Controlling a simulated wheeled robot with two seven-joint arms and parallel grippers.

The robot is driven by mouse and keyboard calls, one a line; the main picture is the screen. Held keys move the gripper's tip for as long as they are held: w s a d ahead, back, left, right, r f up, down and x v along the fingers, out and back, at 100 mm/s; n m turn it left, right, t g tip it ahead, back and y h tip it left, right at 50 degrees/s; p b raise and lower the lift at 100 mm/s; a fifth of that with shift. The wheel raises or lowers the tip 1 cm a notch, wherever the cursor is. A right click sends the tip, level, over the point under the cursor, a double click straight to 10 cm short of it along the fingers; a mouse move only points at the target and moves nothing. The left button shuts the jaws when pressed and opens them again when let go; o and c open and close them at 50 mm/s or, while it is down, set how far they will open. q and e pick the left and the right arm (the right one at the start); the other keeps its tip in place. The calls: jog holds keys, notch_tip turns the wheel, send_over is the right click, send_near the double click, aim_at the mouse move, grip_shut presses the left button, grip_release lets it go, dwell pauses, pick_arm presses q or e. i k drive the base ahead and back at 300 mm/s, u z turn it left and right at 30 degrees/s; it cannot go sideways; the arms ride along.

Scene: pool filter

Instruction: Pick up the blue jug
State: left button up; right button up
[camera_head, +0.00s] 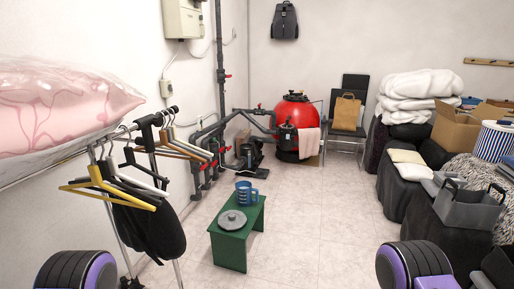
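The blue jug (246,192) stands upright on the far end of a low green bench (228,249), in the middle of the room. It looks patterned or slotted. A round grey lid-like object (232,220) lies on the bench in front of it. Nothing of mine touches the jug. Parts of my two arms show at the bottom left and bottom right corners, well short of the bench. Neither of my grippers can be seen.
A clothes rack with hangers (110,190) stands close on the left. A red filter tank (296,113), pipes and a chair (346,118) are at the back. Boxes and a grey bin (468,208) crowd the right. Tiled floor (310,225) is clear right of the bench.

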aim_at(244, 190)
jog(key=z, duration=0.35)
jog(key=i, duration=3.15)
